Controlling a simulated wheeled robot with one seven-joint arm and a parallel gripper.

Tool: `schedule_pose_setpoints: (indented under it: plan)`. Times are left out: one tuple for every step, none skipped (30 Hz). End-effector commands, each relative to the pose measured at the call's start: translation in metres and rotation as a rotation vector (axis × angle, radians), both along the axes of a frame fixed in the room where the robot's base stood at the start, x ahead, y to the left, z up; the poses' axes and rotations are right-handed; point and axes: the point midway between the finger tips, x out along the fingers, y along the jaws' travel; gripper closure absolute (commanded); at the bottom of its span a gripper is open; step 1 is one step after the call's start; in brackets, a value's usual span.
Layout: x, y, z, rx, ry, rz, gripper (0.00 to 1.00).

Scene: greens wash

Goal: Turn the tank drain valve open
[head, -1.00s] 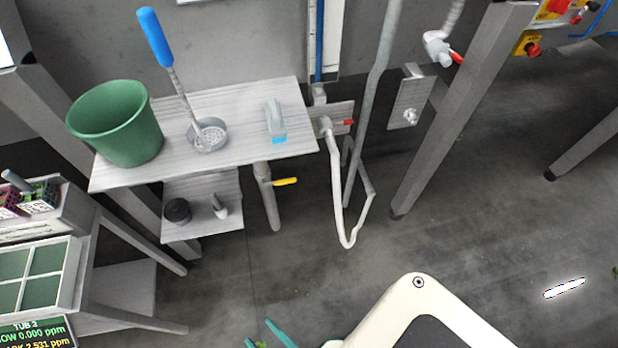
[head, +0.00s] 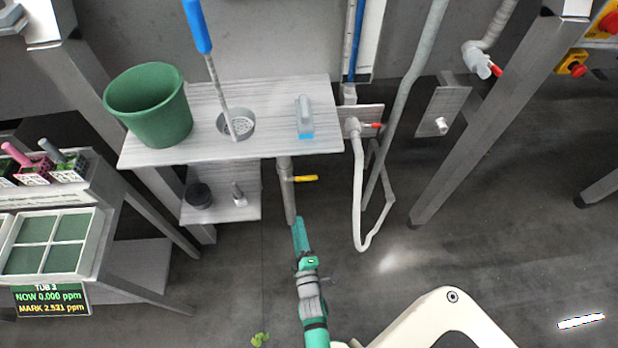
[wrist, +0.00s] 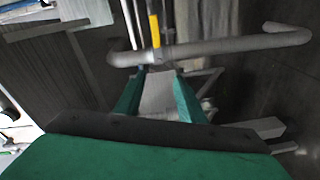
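A grey drain pipe (head: 289,200) runs down from under the metal shelf and carries a valve with a yellow lever (head: 306,178). The lever sticks out to the right, across the pipe. In the wrist view the yellow lever (wrist: 155,30) shows beyond the fingertips, at the grey pipe (wrist: 220,47). My gripper (head: 300,228) is just below the lever in the head view, near the pipe's lower end. In the wrist view the green fingers of my gripper (wrist: 157,90) stand apart with nothing held between them. The lever appears apart from the fingers.
A red-handled tap (head: 372,126) with a white hose (head: 358,195) stands to the right.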

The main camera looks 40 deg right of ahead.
Motion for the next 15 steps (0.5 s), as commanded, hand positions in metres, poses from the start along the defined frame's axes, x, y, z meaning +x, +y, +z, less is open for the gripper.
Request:
schedule_pose_setpoints:
  plan:
    - [0.013, -0.022, -0.001, -0.054, 0.014, -0.024, 0.64]
    - [0.019, -0.032, -0.003, -0.085, 0.025, -0.034, 0.64]
    - [0.025, -0.044, -0.004, -0.123, 0.039, -0.047, 0.64]
    - [0.03, -0.053, -0.004, -0.148, 0.048, -0.055, 0.64]
    - [0.034, -0.06, -0.004, -0.17, 0.056, -0.062, 0.64]
    - [0.038, -0.069, -0.005, -0.196, 0.067, -0.072, 0.64]
    - [0.041, -0.075, -0.005, -0.213, 0.074, -0.077, 0.64]
    - [0.043, -0.079, -0.005, -0.227, 0.081, -0.081, 0.64]
    - [0.046, -0.084, -0.005, -0.243, 0.088, -0.086, 0.64]
    - [0.048, -0.087, -0.005, -0.252, 0.091, -0.089, 0.64]
    - [0.049, -0.09, -0.005, -0.258, 0.094, -0.092, 0.64]
    - [0.05, -0.092, -0.006, -0.264, 0.097, -0.093, 0.64]
    - [0.052, -0.094, -0.006, -0.267, 0.099, -0.094, 0.64]
    - [0.054, -0.095, -0.005, -0.269, 0.099, -0.094, 0.64]
    - [0.057, -0.097, -0.005, -0.27, 0.099, -0.094, 0.64]
